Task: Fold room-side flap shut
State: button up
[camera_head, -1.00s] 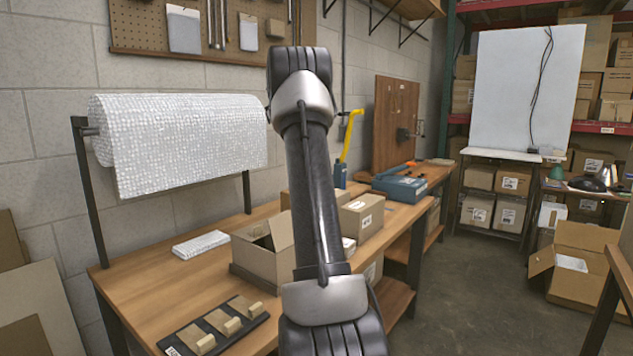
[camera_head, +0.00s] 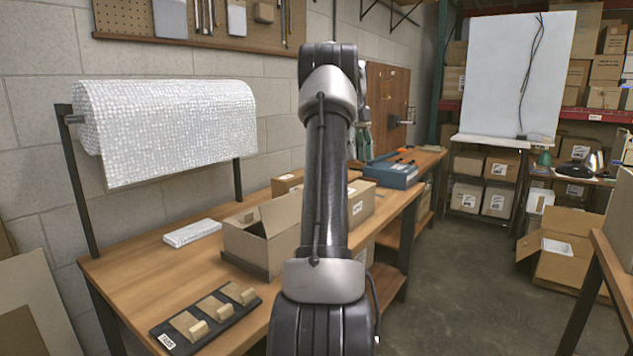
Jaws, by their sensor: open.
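An open cardboard box (camera_head: 250,247) stands on the wooden bench, left of my arm. A flap (camera_head: 281,222) stands up along its right, room-facing side; my arm hides part of that side. The inside of the box shows dark beside this flap. My gripper (camera_head: 363,143) shows only in part, behind and right of my raised arm, above the bench and well apart from the open box. Its fingertips are hard to make out, and nothing is seen held in it.
A black tray (camera_head: 205,318) with several small blocks lies at the bench's front. A white bubble-wrapped packet (camera_head: 192,233) lies left of the box, below a bubble-wrap roll (camera_head: 165,130). A closed carton (camera_head: 360,203) and a blue case (camera_head: 391,174) stand farther back.

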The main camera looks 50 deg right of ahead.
jog(key=s+a+f+m+t+y, duration=0.1)
jog(key=s+a+f+t+y, duration=0.35)
jog(key=s+f, duration=0.5)
jog(key=w+a+f+t+y, duration=0.2)
jog(key=a+f+t, duration=0.25)
jog(key=t, duration=0.35)
jog(key=w+r+n+t+h, duration=0.1)
jog(key=w+t+h, duration=0.3)
jog(key=w, duration=0.4)
jog(key=w+d+r+n+t+h, duration=0.1)
jog(key=w+n+t+h, duration=0.2)
jog(key=w, duration=0.5)
jog(key=shift+d+t+h, duration=0.3)
jog(key=shift+t+h, duration=0.05)
jog(key=shift+t, duration=0.3)
jog(key=shift+n, duration=0.3)
grip_shut()
